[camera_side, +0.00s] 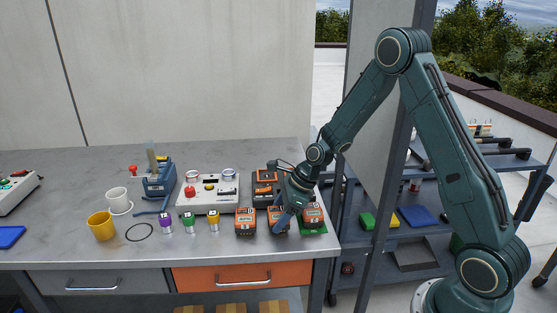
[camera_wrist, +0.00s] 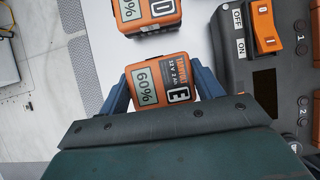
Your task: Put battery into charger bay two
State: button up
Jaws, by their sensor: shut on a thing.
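An orange and dark battery (camera_wrist: 165,72) marked E, with a display reading 60%, sits between the two blue fingers of my gripper (camera_wrist: 162,88) in the wrist view. My gripper is shut on it. In the side view my gripper (camera_side: 284,218) is low over the bench's right end, and its fingers partly hide an orange battery (camera_side: 275,228). A dark unit (camera_wrist: 238,75) with an orange ON/OFF rocker and the numbers 1 and 2 stands right of the battery in the wrist view. It looks like the charger; its bays are not clear there.
Another battery (camera_wrist: 146,12) lies just beyond the held one. Batteries also show at left (camera_side: 245,222) and right (camera_side: 313,216) of my gripper. A white control box (camera_side: 225,205), small coloured cylinders (camera_side: 187,223) and a yellow mug (camera_side: 102,226) stand farther left.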

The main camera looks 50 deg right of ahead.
jog(key=shift+f, duration=0.15)
jog(key=o, duration=1.3)
jog(key=shift+o, duration=0.2)
jog(key=v, duration=1.4)
jog(key=shift+w+a, duration=0.15)
jog(key=shift+a, duration=0.05)
